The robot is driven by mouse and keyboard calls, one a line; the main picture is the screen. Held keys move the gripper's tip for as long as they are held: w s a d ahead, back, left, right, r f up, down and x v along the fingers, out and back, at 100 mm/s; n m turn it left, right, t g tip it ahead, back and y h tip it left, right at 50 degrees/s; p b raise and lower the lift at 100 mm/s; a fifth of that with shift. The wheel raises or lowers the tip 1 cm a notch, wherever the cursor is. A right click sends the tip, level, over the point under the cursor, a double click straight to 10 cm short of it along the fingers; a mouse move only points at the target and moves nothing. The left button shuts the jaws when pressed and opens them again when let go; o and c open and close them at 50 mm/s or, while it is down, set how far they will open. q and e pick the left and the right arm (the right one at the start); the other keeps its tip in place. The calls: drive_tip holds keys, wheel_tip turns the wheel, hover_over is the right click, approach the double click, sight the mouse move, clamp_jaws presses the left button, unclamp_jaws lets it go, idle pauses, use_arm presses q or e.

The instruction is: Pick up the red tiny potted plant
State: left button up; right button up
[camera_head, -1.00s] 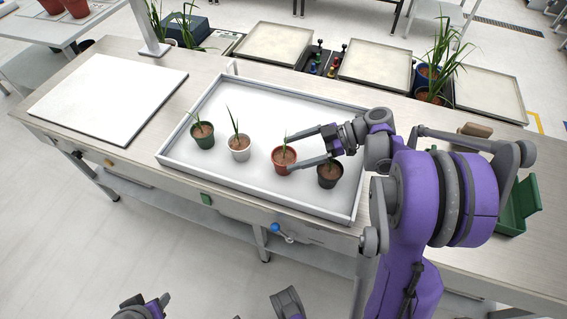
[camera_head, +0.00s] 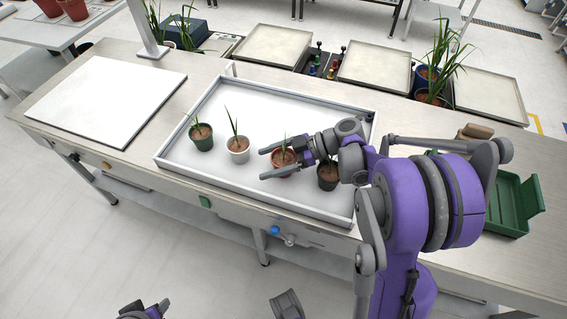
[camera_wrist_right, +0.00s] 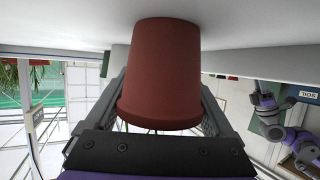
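The red tiny potted plant (camera_head: 284,163) stands upright in the white tray (camera_head: 185,165), partly covered by my right gripper. My right gripper (camera_head: 265,163) reaches in from the right with its fingers apart, one on each side of the red pot, tips beyond it. In the right wrist view the red pot (camera_wrist_right: 160,75) appears upside down between the two fingers, and a firm contact on both sides is not visible. My left gripper (camera_head: 145,308) shows only in part at the bottom edge, and its fingers are unclear.
A black potted plant (camera_head: 327,178) stands right of the red one, under my right arm. A white board (camera_head: 105,100) lies at left. A green container (camera_head: 512,200) is at right.

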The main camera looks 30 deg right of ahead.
drive_tip(key=c, duration=1)
drive_tip(key=shift+r, duration=0.1)
